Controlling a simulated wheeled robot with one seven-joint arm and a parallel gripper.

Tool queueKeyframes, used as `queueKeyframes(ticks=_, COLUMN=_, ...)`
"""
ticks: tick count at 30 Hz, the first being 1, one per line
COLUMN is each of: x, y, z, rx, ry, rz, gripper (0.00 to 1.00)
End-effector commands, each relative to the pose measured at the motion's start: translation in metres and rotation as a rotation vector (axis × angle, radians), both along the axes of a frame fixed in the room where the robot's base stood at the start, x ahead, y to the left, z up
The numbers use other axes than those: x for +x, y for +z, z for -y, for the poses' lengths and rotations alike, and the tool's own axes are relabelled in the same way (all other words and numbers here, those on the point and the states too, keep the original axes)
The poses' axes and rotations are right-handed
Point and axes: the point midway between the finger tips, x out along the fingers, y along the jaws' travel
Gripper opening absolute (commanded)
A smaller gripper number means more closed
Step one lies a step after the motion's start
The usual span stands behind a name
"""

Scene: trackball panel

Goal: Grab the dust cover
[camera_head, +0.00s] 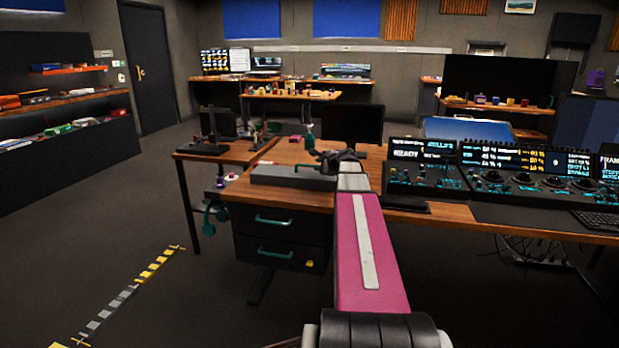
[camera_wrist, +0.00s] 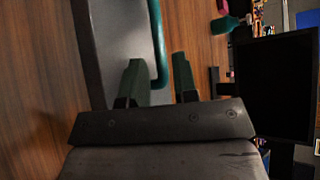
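The dust cover (camera_head: 283,177) looks like a long, low grey box with a teal handle, lying on the wooden desk. In the wrist view the dust cover (camera_wrist: 118,32) is at the upper left, and its teal handle (camera_wrist: 157,42) runs down towards the space between my fingers. My gripper (camera_head: 335,157) is over the right end of the cover in the head view. In the wrist view my gripper (camera_wrist: 158,80) is open, with a finger on each side of the handle in the picture. I cannot tell whether the fingers touch it or how deep it sits between them.
A dark monitor (camera_head: 352,123) stands behind my gripper, and it shows close at the right of the wrist view (camera_wrist: 278,88). Console panels (camera_head: 425,180) stand to the right. A teal bottle (camera_head: 309,138) is behind the cover. Bare desk wood (camera_head: 262,192) shows at the left.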

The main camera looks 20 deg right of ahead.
Motion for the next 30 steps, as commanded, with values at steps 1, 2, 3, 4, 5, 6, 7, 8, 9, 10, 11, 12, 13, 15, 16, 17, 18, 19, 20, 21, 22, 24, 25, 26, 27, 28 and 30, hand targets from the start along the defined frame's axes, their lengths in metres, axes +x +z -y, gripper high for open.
queueKeyframes(ticks=1, x=0.008, y=-0.004, z=-0.003, rx=0.000, ry=0.001, rz=-0.001, gripper=0.27)
queueKeyframes(ticks=2, x=0.012, y=-0.006, z=-0.005, rx=0.000, ry=0.002, rz=-0.002, gripper=0.27)
queueKeyframes(ticks=3, x=0.016, y=-0.008, z=-0.007, rx=0.000, ry=0.002, rz=-0.002, gripper=0.27)
queueKeyframes(ticks=4, x=0.021, y=-0.010, z=-0.008, rx=0.000, ry=0.002, rz=-0.002, gripper=0.27)
queueKeyframes(ticks=5, x=0.024, y=-0.012, z=-0.009, rx=0.000, ry=0.002, rz=-0.002, gripper=0.27)
queueKeyframes(ticks=6, x=0.028, y=-0.013, z=-0.010, rx=0.000, ry=0.001, rz=-0.001, gripper=0.27)
queueKeyframes(ticks=7, x=0.031, y=-0.014, z=-0.011, rx=0.000, ry=0.000, rz=-0.001, gripper=0.27)
queueKeyframes(ticks=8, x=0.032, y=-0.015, z=-0.012, rx=0.000, ry=0.000, rz=-0.001, gripper=0.27)
queueKeyframes(ticks=9, x=0.033, y=-0.015, z=-0.012, rx=0.000, ry=0.000, rz=0.000, gripper=0.27)
queueKeyframes(ticks=10, x=0.033, y=-0.015, z=-0.013, rx=0.000, ry=0.000, rz=0.000, gripper=0.27)
queueKeyframes(ticks=11, x=0.033, y=-0.015, z=-0.013, rx=0.000, ry=0.000, rz=0.000, gripper=0.27)
queueKeyframes(ticks=12, x=0.032, y=-0.015, z=-0.013, rx=0.000, ry=0.000, rz=0.000, gripper=0.27)
queueKeyframes(ticks=13, x=0.032, y=-0.015, z=-0.013, rx=0.000, ry=0.000, rz=0.000, gripper=0.27)
queueKeyframes(ticks=15, x=0.032, y=-0.015, z=-0.013, rx=0.000, ry=0.000, rz=0.000, gripper=0.24)
queueKeyframes(ticks=16, x=0.032, y=-0.015, z=-0.013, rx=0.000, ry=0.000, rz=0.000, gripper=0.14)
queueKeyframes(ticks=17, x=0.032, y=-0.015, z=-0.013, rx=0.000, ry=0.000, rz=0.000, gripper=0.05)
queueKeyframes(ticks=18, x=0.032, y=-0.015, z=-0.013, rx=0.000, ry=0.000, rz=0.000, gripper=0.00)
queueKeyframes(ticks=19, x=0.032, y=-0.015, z=-0.013, rx=0.000, ry=0.000, rz=0.000, gripper=0.00)
queueKeyframes(ticks=20, x=0.032, y=-0.015, z=-0.013, rx=0.000, ry=0.000, rz=0.000, gripper=0.00)
queueKeyframes(ticks=21, x=0.032, y=-0.015, z=-0.012, rx=0.000, ry=0.000, rz=0.000, gripper=0.00)
queueKeyframes(ticks=22, x=0.032, y=-0.015, z=-0.012, rx=0.000, ry=0.000, rz=0.000, gripper=0.00)
queueKeyframes(ticks=24, x=0.032, y=-0.015, z=-0.012, rx=0.000, ry=0.000, rz=0.000, gripper=0.00)
queueKeyframes(ticks=25, x=0.032, y=-0.015, z=-0.012, rx=0.000, ry=0.000, rz=0.000, gripper=0.00)
queueKeyframes(ticks=26, x=0.032, y=-0.015, z=-0.012, rx=0.000, ry=0.000, rz=0.000, gripper=0.00)
queueKeyframes(ticks=27, x=0.032, y=-0.015, z=-0.012, rx=0.000, ry=0.000, rz=0.000, gripper=0.00)
queueKeyframes(ticks=28, x=0.032, y=-0.014, z=-0.012, rx=0.000, ry=0.000, rz=0.000, gripper=0.00)
queueKeyframes(ticks=30, x=0.032, y=-0.013, z=-0.012, rx=0.000, ry=0.000, rz=0.000, gripper=0.00)
